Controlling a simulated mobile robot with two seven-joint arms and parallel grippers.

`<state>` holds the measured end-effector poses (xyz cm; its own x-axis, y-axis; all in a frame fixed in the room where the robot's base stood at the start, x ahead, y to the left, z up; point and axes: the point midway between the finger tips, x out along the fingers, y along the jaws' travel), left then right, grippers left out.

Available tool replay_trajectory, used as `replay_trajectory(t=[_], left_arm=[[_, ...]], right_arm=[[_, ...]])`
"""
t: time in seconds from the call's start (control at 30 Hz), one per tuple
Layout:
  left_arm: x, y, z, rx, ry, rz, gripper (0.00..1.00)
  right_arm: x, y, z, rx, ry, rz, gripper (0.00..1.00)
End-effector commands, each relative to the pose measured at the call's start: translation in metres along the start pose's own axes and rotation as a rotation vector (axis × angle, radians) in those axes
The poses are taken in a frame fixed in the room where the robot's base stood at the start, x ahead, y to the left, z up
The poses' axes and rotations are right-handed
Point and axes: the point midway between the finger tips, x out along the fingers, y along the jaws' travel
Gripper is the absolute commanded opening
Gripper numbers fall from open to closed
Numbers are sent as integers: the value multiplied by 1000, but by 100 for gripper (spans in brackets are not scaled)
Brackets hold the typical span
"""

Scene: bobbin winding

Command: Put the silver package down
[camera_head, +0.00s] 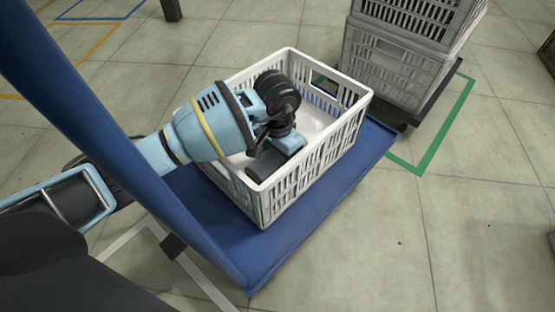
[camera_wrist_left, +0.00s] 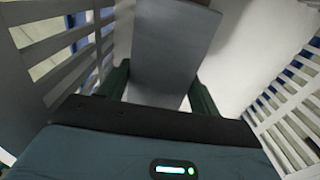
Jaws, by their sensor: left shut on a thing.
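The silver package (camera_wrist_left: 168,48) is a plain grey, box-shaped thing in the left wrist view. It sits between the two dark fingers of my left gripper (camera_wrist_left: 160,88), which is shut on it. In the head view my left gripper (camera_head: 274,155) reaches down inside the white slatted crate (camera_head: 312,160), and the arm and wrist hide much of the package there. The crate's walls (camera_wrist_left: 62,62) rise on both sides of the gripper in the wrist view. I cannot tell whether the package touches the crate floor. My right gripper is not in view.
The crate stands on a blue cart (camera_head: 225,235) with a thick blue post (camera_head: 130,160) at the left. Stacked grey crates (camera_head: 390,65) stand on a dark base at the back right, by a green floor line (camera_head: 440,130). The tiled floor at right is mostly clear.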

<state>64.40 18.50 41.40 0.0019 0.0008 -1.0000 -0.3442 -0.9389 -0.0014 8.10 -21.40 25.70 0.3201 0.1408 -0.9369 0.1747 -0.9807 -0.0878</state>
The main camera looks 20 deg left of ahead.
Motion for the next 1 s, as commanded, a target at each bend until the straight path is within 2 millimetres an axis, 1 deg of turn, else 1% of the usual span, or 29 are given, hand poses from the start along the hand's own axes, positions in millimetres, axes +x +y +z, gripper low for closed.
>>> replay_trajectory(t=[0.03, 0.1, 0.33, 0.5, 0.53, 0.67, 1.0], left_arm=[[10, 1, 0, 1, -2, 3, 32], [14, 0, 0, 1, 0, 1, 32], [13, 0, 0, 1, 2, -1, 32], [18, 0, 0, 1, 0, -2, 32], [17, 0, 0, 1, -1, -1, 67], [17, 0, 0, 1, -1, -1, 84], [15, 0, 0, 1, 0, 0, 84]], right_arm=[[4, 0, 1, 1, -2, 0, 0], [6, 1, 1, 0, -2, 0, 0], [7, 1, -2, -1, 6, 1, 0], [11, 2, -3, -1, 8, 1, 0], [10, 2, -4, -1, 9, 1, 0], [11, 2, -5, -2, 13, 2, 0], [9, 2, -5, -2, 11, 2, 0]])
